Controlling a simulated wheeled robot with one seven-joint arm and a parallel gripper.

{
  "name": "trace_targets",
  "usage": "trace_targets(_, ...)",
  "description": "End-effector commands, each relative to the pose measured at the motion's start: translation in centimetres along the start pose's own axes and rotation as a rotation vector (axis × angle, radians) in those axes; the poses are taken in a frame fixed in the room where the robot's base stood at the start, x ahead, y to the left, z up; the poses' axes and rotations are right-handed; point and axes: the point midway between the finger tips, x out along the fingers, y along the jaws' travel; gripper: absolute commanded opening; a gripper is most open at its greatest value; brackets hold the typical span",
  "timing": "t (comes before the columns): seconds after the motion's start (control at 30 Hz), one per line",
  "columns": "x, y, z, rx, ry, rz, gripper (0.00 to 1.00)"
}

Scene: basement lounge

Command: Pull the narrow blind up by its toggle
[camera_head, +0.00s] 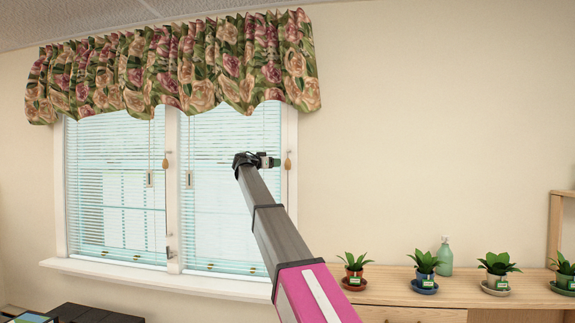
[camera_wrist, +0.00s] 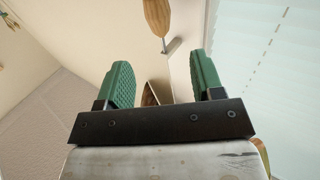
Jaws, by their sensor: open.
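Two light-blue slatted blinds hang side by side, a left one (camera_head: 115,200) and a right one (camera_head: 225,215). I cannot tell for certain which is the narrow one. A wooden toggle (camera_head: 288,163) hangs at the right edge of the right blind; another wooden toggle (camera_head: 165,162) hangs between the blinds. My gripper (camera_head: 271,161) is just left of the right-hand toggle in the head view. In the wrist view, my open gripper (camera_wrist: 162,72) has green fingers apart with nothing between them. A wooden toggle (camera_wrist: 157,17) shows beyond the fingertips, apart from them, partly cut off.
A floral valance (camera_head: 175,65) hangs over the blinds' tops. The white window sill (camera_head: 150,278) runs below. A wooden cabinet (camera_head: 420,300) at lower right holds several potted plants (camera_head: 425,268) and a green bottle (camera_head: 445,255). The wall right of the window is bare.

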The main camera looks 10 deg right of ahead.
Motion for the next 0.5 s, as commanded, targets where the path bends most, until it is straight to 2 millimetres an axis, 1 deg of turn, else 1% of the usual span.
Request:
trace_targets(0.17, 1.1, 0.0, 0.0, 0.000, 0.001, 0.001, 0.61)
trace_targets(0.27, 2.3, 0.0, 0.0, -0.001, 0.000, 0.001, 0.61)
trace_targets(0.37, 3.9, -0.1, 0.0, -0.001, 0.000, 0.002, 0.61)
trace_targets(0.5, 6.4, -0.1, 0.0, -0.001, 0.000, 0.002, 0.61)
